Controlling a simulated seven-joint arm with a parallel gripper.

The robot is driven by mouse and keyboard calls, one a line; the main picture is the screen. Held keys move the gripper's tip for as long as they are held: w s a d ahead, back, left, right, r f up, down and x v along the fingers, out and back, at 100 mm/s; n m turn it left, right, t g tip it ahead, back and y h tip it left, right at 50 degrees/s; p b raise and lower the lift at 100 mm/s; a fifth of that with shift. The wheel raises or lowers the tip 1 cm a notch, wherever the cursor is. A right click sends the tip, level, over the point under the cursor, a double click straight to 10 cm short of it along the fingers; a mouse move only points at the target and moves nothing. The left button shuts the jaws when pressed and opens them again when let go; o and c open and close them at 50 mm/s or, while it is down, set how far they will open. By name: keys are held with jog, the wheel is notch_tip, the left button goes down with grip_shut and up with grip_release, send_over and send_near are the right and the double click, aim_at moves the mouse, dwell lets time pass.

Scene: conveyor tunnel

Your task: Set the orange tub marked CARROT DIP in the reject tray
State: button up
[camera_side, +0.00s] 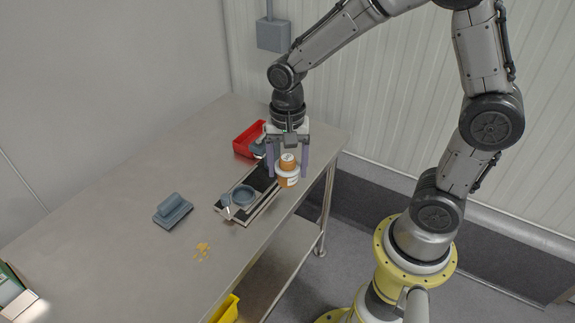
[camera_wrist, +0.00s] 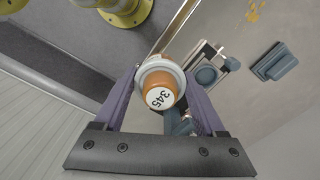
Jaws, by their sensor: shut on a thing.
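An orange tub (camera_side: 287,163) with a pale band around it hangs between the two purple fingers of my gripper (camera_side: 288,174), held above the near edge of the steel table. In the wrist view the tub (camera_wrist: 158,92) shows a white disc reading 345 on its end, with a pale ring around the far end. I cannot read CARROT DIP on it. My gripper (camera_wrist: 160,86) is shut on the tub. A red tray (camera_side: 243,142), likely the reject tray, stands on the table behind and left of my gripper, partly hidden by it.
A short dark conveyor (camera_side: 229,212) runs below and left of the tub, with a round blue-grey dish (camera_side: 243,195) on it. A blue-grey block (camera_side: 173,210) and orange crumbs (camera_side: 202,250) lie on the table (camera_side: 120,230). A yellow bin (camera_side: 226,309) is below the table edge.

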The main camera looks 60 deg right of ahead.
grip_shut()
